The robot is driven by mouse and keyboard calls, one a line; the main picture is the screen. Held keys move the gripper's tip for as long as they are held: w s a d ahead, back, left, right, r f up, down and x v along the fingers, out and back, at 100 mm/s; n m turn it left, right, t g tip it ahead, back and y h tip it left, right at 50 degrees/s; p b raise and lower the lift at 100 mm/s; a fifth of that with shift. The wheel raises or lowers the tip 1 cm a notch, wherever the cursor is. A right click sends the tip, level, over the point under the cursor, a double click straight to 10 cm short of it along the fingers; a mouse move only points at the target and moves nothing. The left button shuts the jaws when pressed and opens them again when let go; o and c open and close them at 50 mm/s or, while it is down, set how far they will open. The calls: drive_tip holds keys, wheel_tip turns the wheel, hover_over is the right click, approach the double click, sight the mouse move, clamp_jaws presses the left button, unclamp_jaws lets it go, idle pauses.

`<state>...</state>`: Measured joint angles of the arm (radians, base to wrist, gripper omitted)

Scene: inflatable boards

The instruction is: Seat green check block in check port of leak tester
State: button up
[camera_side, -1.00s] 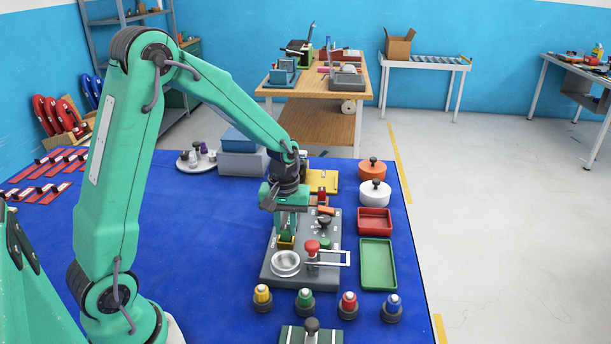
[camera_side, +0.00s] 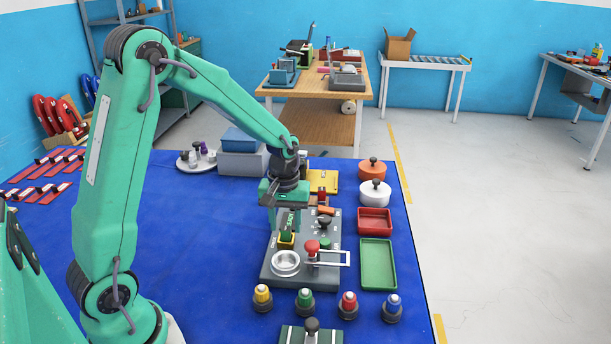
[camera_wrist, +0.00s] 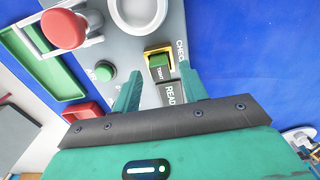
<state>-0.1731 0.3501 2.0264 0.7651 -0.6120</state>
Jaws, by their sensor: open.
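The green check block (camera_wrist: 157,62) sits inside the yellow-edged check port (camera_wrist: 148,53) beside the "CHEC…" lettering; whether it is fully down is hard to tell. In the side view the block (camera_side: 287,236) shows its green top above the yellow port (camera_side: 285,245). The grey leak tester (camera_side: 272,268) stands on the blue table. My gripper (camera_wrist: 160,78) is open and empty, its two fingers apart. In the side view my gripper (camera_side: 286,222) hangs above the port, clear of the block.
The tester carries a red knob (camera_side: 312,246), a silver round cup (camera_side: 286,262) and a green button (camera_wrist: 105,71). A green tray (camera_side: 377,264) and a red tray (camera_side: 375,221) lie to the right. Several coloured-top pegs stand in front.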

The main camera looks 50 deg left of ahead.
sight(285, 230)
wheel_tip(285, 230, up, 11)
idle(0.5)
drive_tip(key=shift+r, duration=0.1)
idle(0.4)
drive_tip(key=s+d+r+m+t, duration=0.2)
drive_tip(key=s+d+r+m, duration=0.1)
drive_tip(key=s, duration=0.5)
drive_tip(key=s+d+r+m+t, duration=0.3)
drive_tip(key=s+m, duration=0.3)
drive_tip(key=s, duration=0.3)
drive_tip(key=shift+d+r+t, duration=0.2)
drive_tip(key=shift+d+t, duration=0.1)
drive_tip(key=shift+d, duration=0.15)
